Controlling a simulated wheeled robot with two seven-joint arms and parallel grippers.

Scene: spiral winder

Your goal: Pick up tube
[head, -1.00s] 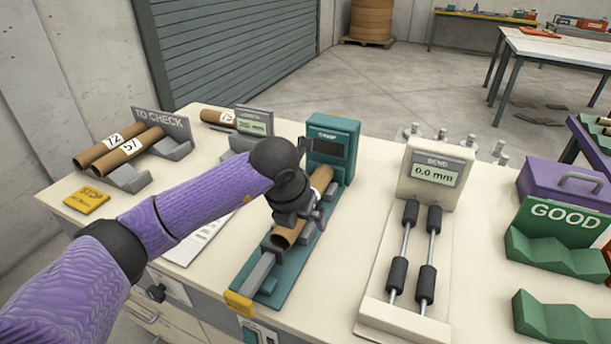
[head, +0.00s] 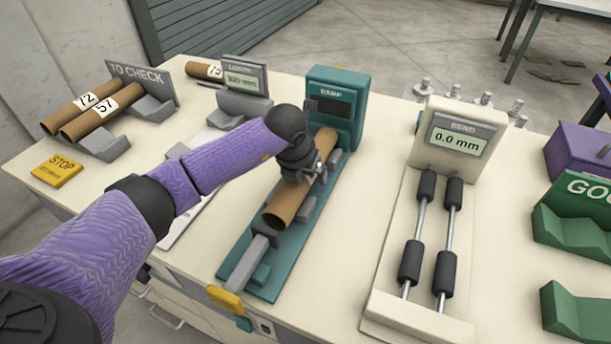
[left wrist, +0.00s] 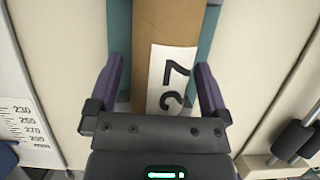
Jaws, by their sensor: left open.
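A brown cardboard tube (head: 281,208) lies in the teal cradle device (head: 229,262), which has a dark display at its back end. My left gripper (head: 306,174) is over the tube's middle in the head view, and its fingertips are mostly hidden there. In the left wrist view my left gripper (left wrist: 158,85) is open, with one finger on each side of the tube (left wrist: 165,25) and gaps between. A white label (left wrist: 172,78) with dark digits faces up, partly cut off by the gripper body. My right gripper is not in view.
Two labelled tubes, 72 (head: 75,110) and 57 (head: 95,118), lie in the TO CHECK rack (head: 155,108). Another tube (head: 203,70) is by the length gauge (head: 243,105). The bend gauge (head: 455,140) with black rollers stands right. Green GOOD cradles (head: 570,232) are far right.

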